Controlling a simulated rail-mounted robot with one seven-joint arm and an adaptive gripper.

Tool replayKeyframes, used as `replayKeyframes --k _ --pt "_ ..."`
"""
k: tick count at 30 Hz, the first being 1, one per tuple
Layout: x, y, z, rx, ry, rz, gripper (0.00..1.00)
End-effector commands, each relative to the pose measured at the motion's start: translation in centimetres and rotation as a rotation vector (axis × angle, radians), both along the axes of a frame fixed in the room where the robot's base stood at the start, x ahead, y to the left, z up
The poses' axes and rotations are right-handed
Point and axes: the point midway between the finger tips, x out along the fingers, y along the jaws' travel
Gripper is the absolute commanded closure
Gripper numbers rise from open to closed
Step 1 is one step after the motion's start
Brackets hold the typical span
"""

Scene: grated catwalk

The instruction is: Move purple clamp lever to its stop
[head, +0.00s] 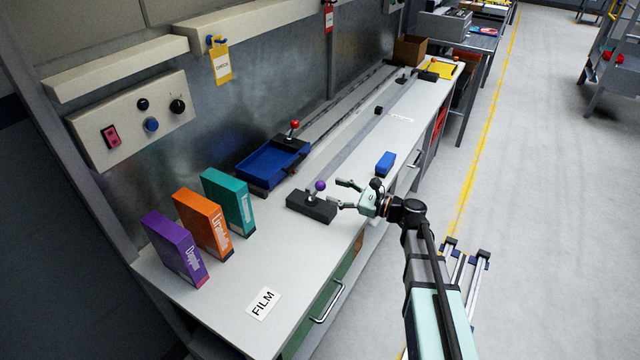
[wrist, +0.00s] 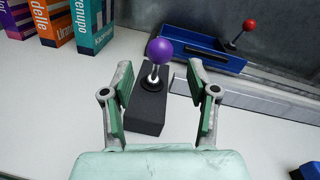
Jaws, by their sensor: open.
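The purple clamp lever (head: 320,186) is a short metal stem with a purple ball knob, standing on a dark block (head: 311,207) on the bench. In the wrist view the purple knob (wrist: 160,51) and the dark block (wrist: 147,109) lie ahead, between my fingers in the picture. The stem looks close to upright. My gripper (head: 341,194) is open, just right of the lever in the head view, with its fingers pointing at it. It also shows in the wrist view (wrist: 158,82). I see no contact with the knob.
A blue tray (head: 245,170) with a red-knobbed lever (head: 294,125) stands behind. Purple (head: 173,249), orange (head: 203,222) and teal (head: 228,201) boxes stand left. A blue block (head: 385,162) lies near the bench's front edge. A FILM label (head: 263,304) lies on clear bench at the near end.

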Motion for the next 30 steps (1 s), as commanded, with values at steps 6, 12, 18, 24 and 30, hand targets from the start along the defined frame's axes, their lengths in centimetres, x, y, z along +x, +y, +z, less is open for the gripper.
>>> replayKeyframes --k 6,12,18,24,30 --pt "1.4 3.5 0.1 0.001 0.001 0.001 0.41" --pt "2.0 5.2 0.0 0.0 0.0 0.0 0.41" --pt "2.1 5.6 0.0 0.0 0.0 -0.001 0.41" --pt "2.1 5.6 0.0 0.0 0.0 -0.001 0.48" --pt "2.1 5.6 0.0 0.0 0.0 -0.001 1.0"
